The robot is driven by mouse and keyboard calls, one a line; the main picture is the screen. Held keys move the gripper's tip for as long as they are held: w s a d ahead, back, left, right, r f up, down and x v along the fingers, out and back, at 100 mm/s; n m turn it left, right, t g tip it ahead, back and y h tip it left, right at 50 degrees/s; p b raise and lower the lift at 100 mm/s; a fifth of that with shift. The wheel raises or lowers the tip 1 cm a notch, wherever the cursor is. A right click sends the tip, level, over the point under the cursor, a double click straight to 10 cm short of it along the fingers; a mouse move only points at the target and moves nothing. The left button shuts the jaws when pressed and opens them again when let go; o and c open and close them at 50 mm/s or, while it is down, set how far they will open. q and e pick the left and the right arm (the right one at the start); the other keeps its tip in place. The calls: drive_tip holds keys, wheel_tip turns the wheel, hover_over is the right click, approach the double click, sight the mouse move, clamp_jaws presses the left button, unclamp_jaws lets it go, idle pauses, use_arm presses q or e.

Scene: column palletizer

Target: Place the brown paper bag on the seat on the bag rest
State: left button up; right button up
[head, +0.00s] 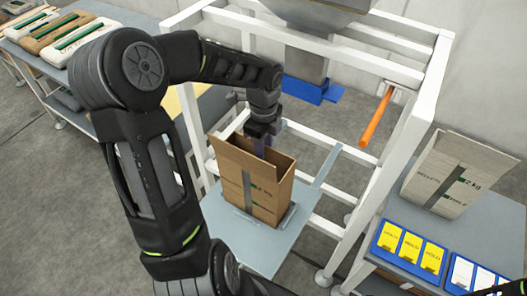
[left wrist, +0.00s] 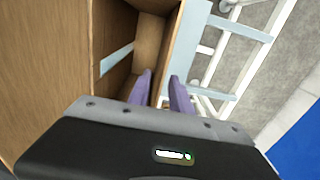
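The brown paper bag (head: 255,188) stands upright with its top open on a grey-blue plate (head: 262,240) inside the white frame. A low rim shows around its foot, and the bag looks to be within it. My left gripper (head: 262,148) is over the bag's open top, pointing down. In the left wrist view, its two purple fingers (left wrist: 160,88) stand apart on either side of a wall of the bag (left wrist: 172,40). A gap shows between the fingers.
A white frame (head: 425,95) surrounds the plate, with an orange bar (head: 376,118) and a grey spout (head: 305,60) above. A pale bag (head: 458,172) stands on the right table beside yellow and white cards. Several flat bags lie on the left table (head: 110,38).

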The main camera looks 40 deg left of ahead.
use_arm(q)
wheel_tip(320, 180, up, 10)
drive_tip(key=shift+f, duration=0.2)
idle(0.7)
